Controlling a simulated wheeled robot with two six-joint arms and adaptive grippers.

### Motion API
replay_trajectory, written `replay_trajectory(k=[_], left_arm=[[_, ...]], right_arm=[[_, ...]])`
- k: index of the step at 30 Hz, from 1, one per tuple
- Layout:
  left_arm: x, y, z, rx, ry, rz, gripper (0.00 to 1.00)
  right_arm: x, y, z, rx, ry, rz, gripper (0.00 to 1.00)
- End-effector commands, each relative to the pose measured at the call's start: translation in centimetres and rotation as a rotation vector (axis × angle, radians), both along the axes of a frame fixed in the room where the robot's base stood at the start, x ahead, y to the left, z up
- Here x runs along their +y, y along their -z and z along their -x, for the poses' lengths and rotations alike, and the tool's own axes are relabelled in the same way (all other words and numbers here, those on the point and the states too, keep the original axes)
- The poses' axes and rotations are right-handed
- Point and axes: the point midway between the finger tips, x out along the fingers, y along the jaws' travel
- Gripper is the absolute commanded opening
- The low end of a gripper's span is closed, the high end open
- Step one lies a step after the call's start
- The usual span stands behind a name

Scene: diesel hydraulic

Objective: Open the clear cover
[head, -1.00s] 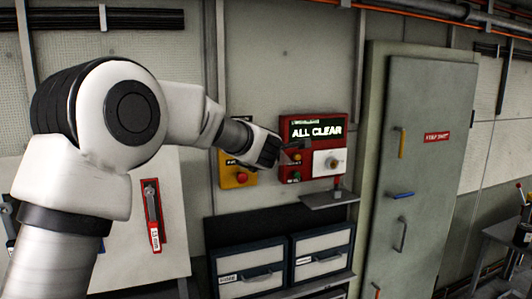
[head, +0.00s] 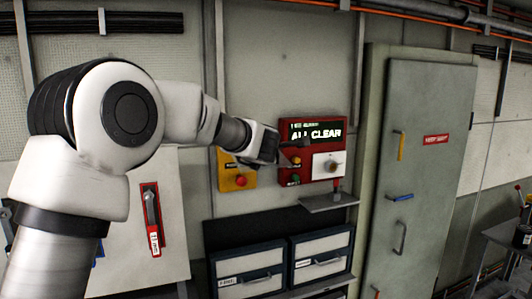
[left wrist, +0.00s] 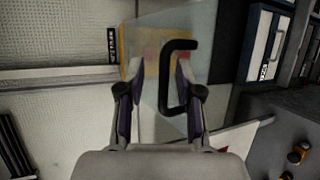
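The clear cover (left wrist: 150,95) is a see-through pane in the left wrist view, with a black D-shaped handle (left wrist: 164,85). Behind it shows a blurred yellow box with a red spot. My left gripper (left wrist: 157,69) is open, its fingertips apart on either side of the handle's long bar. I cannot tell whether either finger touches it. In the head view my left gripper (head: 282,149) is in front of the wall between the yellow box (head: 237,177) with a red button and the red ALL CLEAR panel (head: 318,130). The cover is hard to make out there. My right gripper is not in view.
A small shelf (head: 328,202) juts out below the red panel. Drawers (head: 320,258) stand lower down. A grey cabinet door (head: 425,170) with coloured handles is to the right. A red lever plate (head: 151,220) is on the white board at left.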

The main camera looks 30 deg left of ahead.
Motion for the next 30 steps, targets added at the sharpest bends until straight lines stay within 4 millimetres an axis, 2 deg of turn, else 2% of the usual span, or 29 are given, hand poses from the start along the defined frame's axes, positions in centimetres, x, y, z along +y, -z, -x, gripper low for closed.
replay_trajectory(k=[4, 9, 14, 30], left_arm=[[-0.5, -0.5, 1.0, -0.001, 0.001, 0.000, 0.35], [-1.9, -1.6, 4.0, -0.001, 0.001, 0.000, 0.35], [-2.9, -2.3, 6.0, 0.000, 0.000, -0.001, 0.35], [-3.0, -2.1, 6.2, 0.006, 0.002, -0.003, 0.35]], right_arm=[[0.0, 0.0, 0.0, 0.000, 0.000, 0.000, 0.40], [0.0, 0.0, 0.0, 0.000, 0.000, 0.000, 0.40], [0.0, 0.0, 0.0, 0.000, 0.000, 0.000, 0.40], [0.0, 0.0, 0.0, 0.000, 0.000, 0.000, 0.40]])
